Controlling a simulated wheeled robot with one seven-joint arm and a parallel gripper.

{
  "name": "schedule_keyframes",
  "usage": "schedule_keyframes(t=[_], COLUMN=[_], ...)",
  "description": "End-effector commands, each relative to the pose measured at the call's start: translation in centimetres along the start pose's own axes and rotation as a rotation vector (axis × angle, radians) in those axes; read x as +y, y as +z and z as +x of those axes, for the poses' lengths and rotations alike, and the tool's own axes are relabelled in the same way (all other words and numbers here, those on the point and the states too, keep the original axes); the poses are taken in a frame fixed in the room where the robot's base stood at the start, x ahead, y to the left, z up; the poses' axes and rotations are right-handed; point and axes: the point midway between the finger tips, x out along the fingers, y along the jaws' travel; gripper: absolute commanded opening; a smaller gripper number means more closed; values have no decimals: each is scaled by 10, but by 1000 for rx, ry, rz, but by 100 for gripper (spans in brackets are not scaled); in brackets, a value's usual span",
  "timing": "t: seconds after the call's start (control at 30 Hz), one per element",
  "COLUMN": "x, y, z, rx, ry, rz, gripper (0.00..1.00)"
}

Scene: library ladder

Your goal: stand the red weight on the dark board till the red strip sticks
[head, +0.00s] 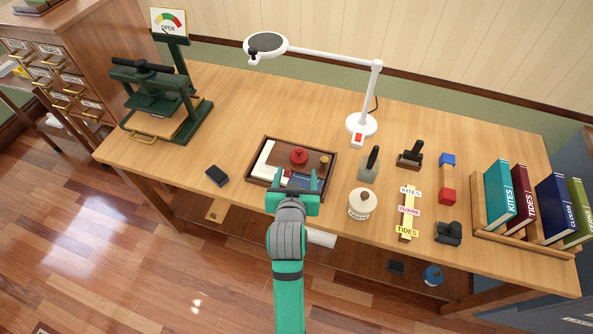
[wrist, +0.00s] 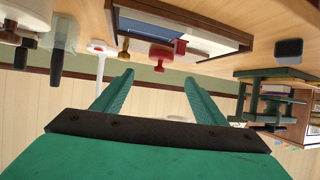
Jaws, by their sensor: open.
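The red weight (head: 298,156), a round knobbed piece, stands in a wooden tray (head: 250,178) on the desk; it also shows in the wrist view (wrist: 161,53). A dark blue board (head: 308,181) lies in the tray's near right part, partly hidden by my gripper. A small red patch (wrist: 180,46), perhaps the red strip, shows at the board's edge in the wrist view. My gripper (head: 292,197) is at the tray's near edge, open, with nothing between its fingers (wrist: 158,82). The weight is beyond the fingers, apart from them.
A cream piece (head: 263,161) and a brass weight (head: 324,160) share the tray. A white jar (head: 362,204), a brush (head: 370,164) and word strips (head: 408,212) stand to the right. A green press (head: 155,100) is at left, a lamp (head: 361,124) behind. Desk left of the tray is mostly clear.

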Motion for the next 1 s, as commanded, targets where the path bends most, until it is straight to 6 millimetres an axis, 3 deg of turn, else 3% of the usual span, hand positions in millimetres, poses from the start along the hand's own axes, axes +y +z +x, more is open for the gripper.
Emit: schedule_keyframes(t=[0.17,0.47,0.7,1.0], x=[-1,-1,3,13], y=[17,94,144,183], z=[-10,-57,-114,-200], rx=[0,42,84,138], ry=[-7,-43,-64,-77], rz=[-2,-9,-12,-17], gripper=[65,65,65,65])
